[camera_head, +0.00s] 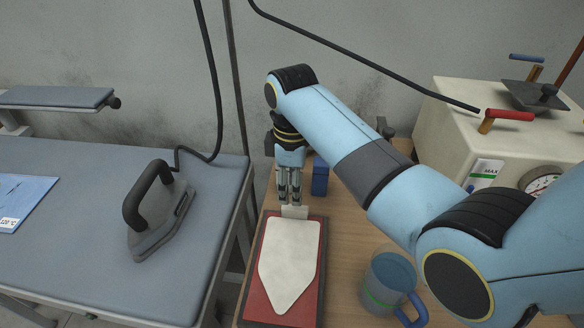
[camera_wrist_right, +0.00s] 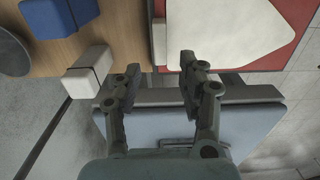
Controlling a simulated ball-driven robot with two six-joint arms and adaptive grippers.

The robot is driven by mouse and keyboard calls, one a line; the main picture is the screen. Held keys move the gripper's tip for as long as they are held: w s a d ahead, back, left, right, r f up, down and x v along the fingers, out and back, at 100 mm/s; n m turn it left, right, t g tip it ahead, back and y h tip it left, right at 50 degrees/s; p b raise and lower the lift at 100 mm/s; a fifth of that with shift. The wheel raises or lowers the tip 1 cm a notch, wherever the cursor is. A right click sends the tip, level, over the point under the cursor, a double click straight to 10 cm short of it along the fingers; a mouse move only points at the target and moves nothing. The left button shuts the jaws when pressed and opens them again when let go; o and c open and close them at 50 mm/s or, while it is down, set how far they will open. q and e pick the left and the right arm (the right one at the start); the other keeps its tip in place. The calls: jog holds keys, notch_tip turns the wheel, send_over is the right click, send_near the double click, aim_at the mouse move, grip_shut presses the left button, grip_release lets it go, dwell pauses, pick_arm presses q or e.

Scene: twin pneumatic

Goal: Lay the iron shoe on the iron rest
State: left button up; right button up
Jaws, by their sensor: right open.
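The iron shoe (camera_head: 288,262) is a white, iron-shaped plate lying flat on the iron rest, its pointed end toward the front. A pale tab (camera_head: 294,212) sticks out at its back end. The iron rest (camera_head: 269,311) is a red pad in a dark frame on the wooden table. My right gripper (camera_head: 289,198) points down at the tab, open. In the right wrist view, the tab (camera_wrist_right: 158,42) shows between the spread fingertips (camera_wrist_right: 159,68), and the shoe (camera_wrist_right: 225,35) lies past them on the red pad. I cannot tell whether either finger touches the tab. My left gripper is out of view.
An iron (camera_head: 160,210) stands on the grey ironing board (camera_head: 80,250) to the left. A blue block (camera_head: 320,177) stands behind the rest. A cream box with gauge (camera_head: 470,130) stands back right.

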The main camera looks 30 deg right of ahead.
notch_tip(320, 180, up, 5)
jog(key=shift+r, duration=0.1)
dwell(0.6)
